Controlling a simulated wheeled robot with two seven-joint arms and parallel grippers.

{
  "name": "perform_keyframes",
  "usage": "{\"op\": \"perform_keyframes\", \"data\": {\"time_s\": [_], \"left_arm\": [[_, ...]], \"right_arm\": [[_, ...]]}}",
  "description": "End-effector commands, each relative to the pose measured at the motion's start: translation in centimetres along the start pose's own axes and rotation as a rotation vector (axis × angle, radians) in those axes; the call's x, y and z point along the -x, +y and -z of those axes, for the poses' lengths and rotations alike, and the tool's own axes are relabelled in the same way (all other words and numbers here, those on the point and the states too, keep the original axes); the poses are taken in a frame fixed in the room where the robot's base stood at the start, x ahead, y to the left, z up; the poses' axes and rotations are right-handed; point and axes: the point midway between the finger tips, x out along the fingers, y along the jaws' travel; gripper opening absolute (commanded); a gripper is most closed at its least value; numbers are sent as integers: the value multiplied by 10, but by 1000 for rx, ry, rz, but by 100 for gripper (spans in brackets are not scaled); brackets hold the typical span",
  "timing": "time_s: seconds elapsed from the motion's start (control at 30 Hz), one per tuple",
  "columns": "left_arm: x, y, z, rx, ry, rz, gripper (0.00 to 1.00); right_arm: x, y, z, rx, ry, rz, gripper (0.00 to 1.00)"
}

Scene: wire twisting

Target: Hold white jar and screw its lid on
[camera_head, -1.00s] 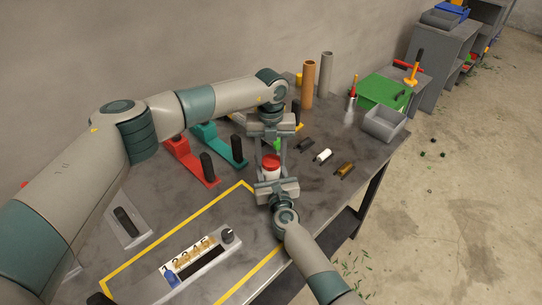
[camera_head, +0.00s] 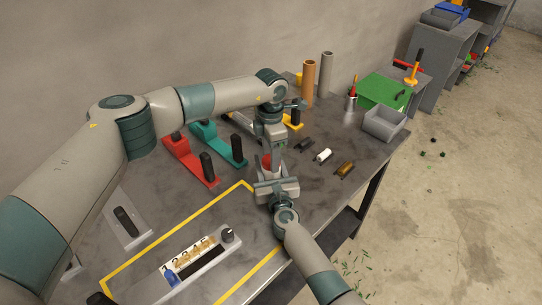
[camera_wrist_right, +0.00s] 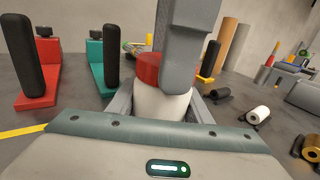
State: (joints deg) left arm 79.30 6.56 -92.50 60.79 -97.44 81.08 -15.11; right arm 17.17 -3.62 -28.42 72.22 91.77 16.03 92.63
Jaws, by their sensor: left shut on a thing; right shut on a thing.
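The white jar (camera_wrist_right: 162,103) stands upright in the right wrist view with its red lid (camera_wrist_right: 149,68) on top. The lid also shows in the head view (camera_head: 266,162), while the jar's body is mostly hidden there. My right gripper (camera_head: 270,176) is shut on the jar, with a finger on each side of it. My left gripper (camera_head: 275,157) points down from above and is shut on the lid. One of its fingers covers the right part of the lid in the right wrist view. I cannot tell how far the lid is threaded.
A red holder (camera_head: 190,160) and a teal holder (camera_head: 218,145) with black handles stand left of the jar. Small black, white and brown rolls (camera_head: 323,156) lie to the right. Tall tubes (camera_head: 309,84) and a grey bin (camera_head: 384,124) stand farther back.

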Motion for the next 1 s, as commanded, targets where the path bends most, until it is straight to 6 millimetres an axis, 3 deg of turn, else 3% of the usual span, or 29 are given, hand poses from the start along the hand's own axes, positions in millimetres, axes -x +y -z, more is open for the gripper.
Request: {"op": "perform_keyframes", "data": {"time_s": [0.17, 0.2, 0.3, 0.73, 1.0], "left_arm": [[0, 0, 0, -57, 0, 0, 16], [0, 0, 0, -56, 0, 0, 45], [0, 0, 0, -55, 0, 0, 65], [5, 0, 0, -53, 0, -1, 65], [36, 1, 0, -53, -2, -2, 65]], "right_arm": [[0, 0, 0, 0, 1, 0, 0], [0, 0, 0, 0, 1, 0, 0], [0, 0, 0, 0, 1, 0, 0], [0, 0, 0, 0, 1, 0, 0], [0, 0, 0, 0, 1, 0, 0]]}}
